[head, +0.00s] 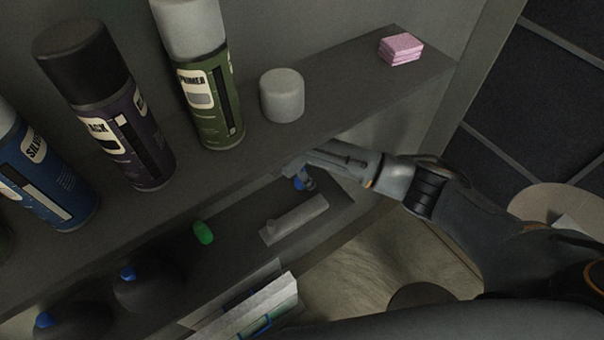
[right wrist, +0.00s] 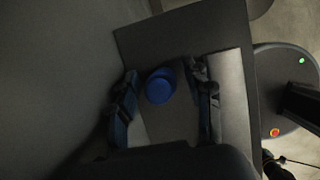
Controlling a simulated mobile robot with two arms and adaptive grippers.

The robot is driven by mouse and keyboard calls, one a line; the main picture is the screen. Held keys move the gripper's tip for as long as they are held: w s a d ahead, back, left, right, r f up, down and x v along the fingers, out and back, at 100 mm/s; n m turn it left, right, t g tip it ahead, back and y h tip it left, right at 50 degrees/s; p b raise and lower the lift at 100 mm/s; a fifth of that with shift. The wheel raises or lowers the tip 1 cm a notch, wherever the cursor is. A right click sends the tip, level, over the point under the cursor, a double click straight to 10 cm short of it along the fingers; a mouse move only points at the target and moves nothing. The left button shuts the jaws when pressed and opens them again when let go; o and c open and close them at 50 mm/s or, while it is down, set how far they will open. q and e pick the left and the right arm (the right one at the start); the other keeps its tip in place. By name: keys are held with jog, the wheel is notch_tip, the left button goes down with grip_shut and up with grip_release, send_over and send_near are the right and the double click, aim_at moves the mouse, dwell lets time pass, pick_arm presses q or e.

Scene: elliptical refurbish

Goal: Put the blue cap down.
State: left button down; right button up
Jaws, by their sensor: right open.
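The blue cap (head: 304,184) shows just under the fingers of my right gripper (head: 294,172) in the head view, by the lower shelf below the front edge of the upper one. In the right wrist view the blue cap (right wrist: 160,86) lies between the two spread fingers of my right gripper (right wrist: 164,78). A gap shows on each side of the cap, so the gripper is open and not closed on it. The cap appears to rest on the lower shelf surface, partly hidden by the fingers in the head view. My left gripper is not in view.
Spray cans (head: 212,95), a white cap (head: 282,95) and a pink stack (head: 401,49) stand on the upper shelf (head: 350,95). Below are a green cap (head: 203,232), a grey bar-like object (head: 293,219) and dark bottles with blue tops (head: 140,286).

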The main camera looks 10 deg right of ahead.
jog(key=s+a, duration=0.1)
jog(key=a, duration=0.2)
jog(key=s+a, duration=0.2)
jog(key=a, duration=0.2)
jog(key=s+a+b, duration=0.1)
jog(key=a, duration=0.3)
jog(key=shift+s+a+r, duration=0.2)
jog(key=shift+s, duration=0.1)
